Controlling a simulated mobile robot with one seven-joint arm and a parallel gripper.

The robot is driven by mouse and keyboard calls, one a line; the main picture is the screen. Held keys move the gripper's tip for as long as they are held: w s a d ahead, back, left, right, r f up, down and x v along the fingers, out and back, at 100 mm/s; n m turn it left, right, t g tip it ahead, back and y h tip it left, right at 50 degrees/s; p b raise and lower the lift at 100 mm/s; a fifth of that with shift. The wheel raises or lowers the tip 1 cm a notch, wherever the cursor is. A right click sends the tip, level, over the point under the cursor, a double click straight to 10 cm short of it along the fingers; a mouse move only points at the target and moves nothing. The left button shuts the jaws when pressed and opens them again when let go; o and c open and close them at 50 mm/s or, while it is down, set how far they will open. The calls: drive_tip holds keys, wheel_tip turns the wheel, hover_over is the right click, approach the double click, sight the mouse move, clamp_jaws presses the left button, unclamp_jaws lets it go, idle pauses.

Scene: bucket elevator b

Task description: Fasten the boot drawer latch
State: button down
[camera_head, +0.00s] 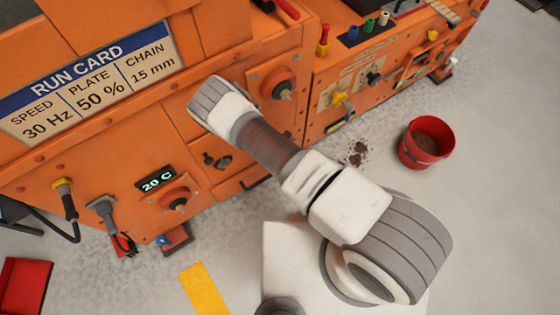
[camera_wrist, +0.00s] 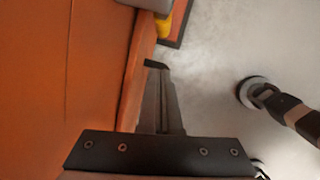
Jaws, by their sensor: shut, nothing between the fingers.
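The orange machine's front carries a small dark latch-like fitting (camera_head: 216,160), just left of my arm in the head view. I cannot tell its exact position. Below it is a low drawer-like panel (camera_head: 228,188) with a dark handle at its right. My gripper (camera_wrist: 158,68) shows in the wrist view with its fingers shut and empty, close beside an orange panel (camera_wrist: 95,65) and above the grey floor. Contact with the panel cannot be told. The latch cannot be made out in the wrist view. In the head view my gripper is hidden behind my arm.
Round knobs (camera_head: 178,200) and (camera_head: 280,85) stick out from the machine front. A 20 C display (camera_head: 156,179) and a cabled plug (camera_head: 66,196) are at left. A red bucket (camera_head: 427,143) and spilled dark material (camera_head: 357,152) are on the floor at right.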

drive_tip(key=shift+s+a+r+h+p, duration=1.2)
drive_tip(key=shift+s+a+r+p, duration=0.75)
drive_tip(key=shift+s+r, duration=1.8)
drive_tip(key=w+d+f+b, duration=0.1)
drive_tip(key=w+f, duration=0.1)
drive_tip(key=w+d+f+t+b, duration=0.1)
drive_tip(key=w+f, duration=0.1)
drive_tip(key=w+d+f+t+b, duration=0.1)
drive_tip(key=w+f+b, duration=0.1)
drive_tip(key=w, duration=0.1)
drive_tip(key=shift+f+h, duration=0.2)
drive_tip(key=shift+h, duration=0.2)
drive_tip(key=shift+w+d+f+b, duration=0.2)
drive_tip(key=shift+w+d+b, duration=0.1)
drive_tip(key=shift+w+d, duration=0.45)
drive_tip(key=shift+w+d+f+b, duration=0.15)
drive_tip(key=shift+w+d+b, duration=0.1)
drive_tip(key=shift+w+d, duration=0.5)
